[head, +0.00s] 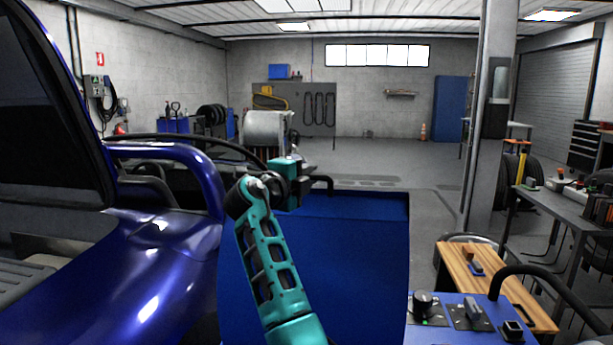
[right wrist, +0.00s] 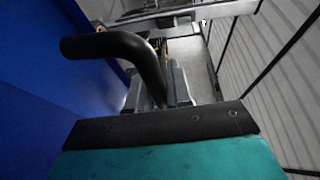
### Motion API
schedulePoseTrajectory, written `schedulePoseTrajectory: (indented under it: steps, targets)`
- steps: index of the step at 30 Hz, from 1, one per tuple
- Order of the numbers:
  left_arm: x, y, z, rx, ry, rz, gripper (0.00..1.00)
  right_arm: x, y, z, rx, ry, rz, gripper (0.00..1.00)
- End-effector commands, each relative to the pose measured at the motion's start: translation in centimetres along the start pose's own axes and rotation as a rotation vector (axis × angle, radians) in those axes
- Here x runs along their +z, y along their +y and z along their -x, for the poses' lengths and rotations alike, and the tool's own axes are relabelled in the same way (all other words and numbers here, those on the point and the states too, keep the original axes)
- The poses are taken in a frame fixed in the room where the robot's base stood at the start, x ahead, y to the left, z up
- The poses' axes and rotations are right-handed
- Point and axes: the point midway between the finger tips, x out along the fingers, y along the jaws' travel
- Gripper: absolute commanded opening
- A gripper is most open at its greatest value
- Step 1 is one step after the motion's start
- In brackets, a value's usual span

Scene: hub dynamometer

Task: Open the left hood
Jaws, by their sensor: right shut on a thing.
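The large blue box-like cover (head: 340,265), apparently the left hood, stands in the middle of the head view beside the shiny blue vehicle body. A bent black tube handle (head: 325,180) shows at its upper edge. My right gripper (head: 303,190) is at this handle, at the end of the teal arm. In the right wrist view the handle (right wrist: 125,47) curves down between the grey fingers (right wrist: 176,88), which are shut on it. The blue panel (right wrist: 45,95) lies to the left there. The arm hides part of the cover. My left gripper is not in view.
The blue vehicle (head: 130,260) fills the left side. A blue control panel (head: 445,335) and a wooden board (head: 455,265) are at the lower right. A grey pillar (head: 485,130) and a workbench (head: 550,205) stand beyond. The floor (head: 400,160) behind is largely clear.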

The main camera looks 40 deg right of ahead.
Motion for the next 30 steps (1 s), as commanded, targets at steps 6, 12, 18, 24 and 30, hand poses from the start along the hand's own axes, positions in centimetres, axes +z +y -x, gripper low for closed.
schedulePoseTrajectory:
  steps: [6,12,18,24,30]
  targets:
    - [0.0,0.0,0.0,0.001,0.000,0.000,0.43,0.0,0.0,0.0,0.000,0.000,0.000,0.00]
    - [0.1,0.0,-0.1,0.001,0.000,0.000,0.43,0.1,0.2,-0.2,0.006,0.001,0.003,0.00]
    - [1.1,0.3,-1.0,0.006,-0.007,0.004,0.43,1.1,1.1,-2.9,0.067,0.004,0.028,0.00]
    - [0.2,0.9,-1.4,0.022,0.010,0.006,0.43,2.3,2.0,-5.6,0.139,0.002,0.059,0.00]
    - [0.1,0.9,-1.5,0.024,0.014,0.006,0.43,2.8,2.6,-6.9,0.176,0.001,0.074,0.00]
